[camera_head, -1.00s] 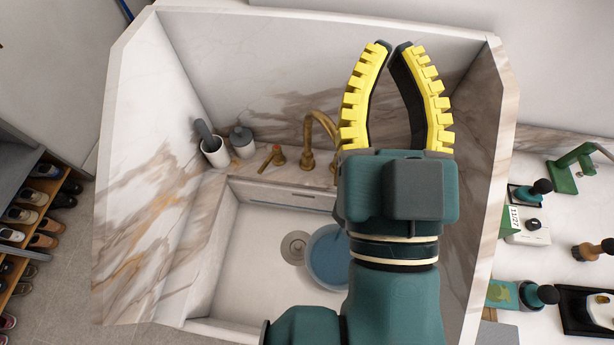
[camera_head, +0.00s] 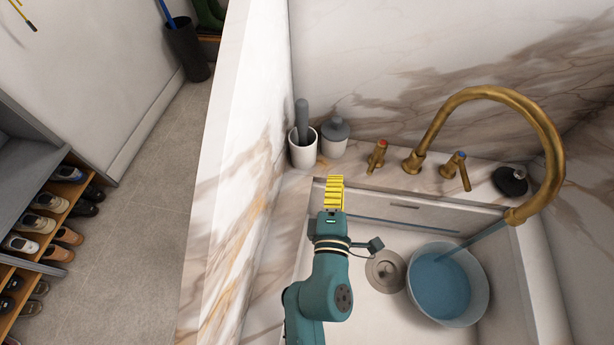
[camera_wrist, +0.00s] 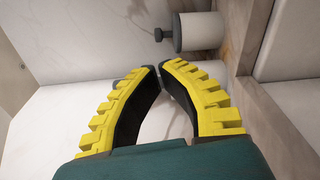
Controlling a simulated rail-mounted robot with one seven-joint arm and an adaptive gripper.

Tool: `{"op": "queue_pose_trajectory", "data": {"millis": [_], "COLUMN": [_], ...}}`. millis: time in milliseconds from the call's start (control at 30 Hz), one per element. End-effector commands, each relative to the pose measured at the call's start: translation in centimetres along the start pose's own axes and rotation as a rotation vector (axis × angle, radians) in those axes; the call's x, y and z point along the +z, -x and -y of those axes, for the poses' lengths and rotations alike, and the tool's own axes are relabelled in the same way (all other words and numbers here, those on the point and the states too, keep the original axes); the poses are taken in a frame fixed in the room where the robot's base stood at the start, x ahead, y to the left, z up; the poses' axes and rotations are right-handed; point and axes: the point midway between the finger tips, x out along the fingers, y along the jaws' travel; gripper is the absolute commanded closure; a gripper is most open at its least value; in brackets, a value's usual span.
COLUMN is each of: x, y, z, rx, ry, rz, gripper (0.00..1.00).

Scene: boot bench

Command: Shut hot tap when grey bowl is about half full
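The grey bowl (camera_head: 481,298) stands in the sink under the brass spout (camera_head: 548,135). A stream runs from the spout into it, and blue water (camera_head: 440,288) covers its bottom, its surface below the rim; the exact level is hard to judge. The hot tap (camera_head: 377,156), a brass handle with a red mark, is left of the spout base. The cold tap (camera_head: 456,172), marked blue, is to its right. My gripper (camera_head: 334,180) is in front and left of the hot tap, apart from it. In the wrist view its yellow fingers (camera_wrist: 158,68) are empty, tips slightly apart.
A white cup (camera_head: 303,152) with a grey pestle-like rod and a grey-lidded jar (camera_head: 334,138) stand left of the hot tap; the jar seems to show in the wrist view (camera_wrist: 200,31). A dark round object (camera_head: 510,181) is right of the cold tap.

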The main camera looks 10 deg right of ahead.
Motion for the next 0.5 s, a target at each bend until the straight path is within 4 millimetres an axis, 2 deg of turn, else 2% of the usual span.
{"op": "queue_pose_trajectory", "data": {"millis": [33,100,267,500], "x": [-0.2,-0.3,-0.2,-0.2], "y": [0.4,0.7,-0.2,-4.8], "z": [2.9,3.9,3.6,3.6], "rx": [-0.012,-0.024,-0.024,-0.025], "ry": [0.001,0.002,0.0,-0.003], "rz": [0.001,0.0,0.001,0.002], "gripper": [1.0,1.0,1.0,1.0]}}
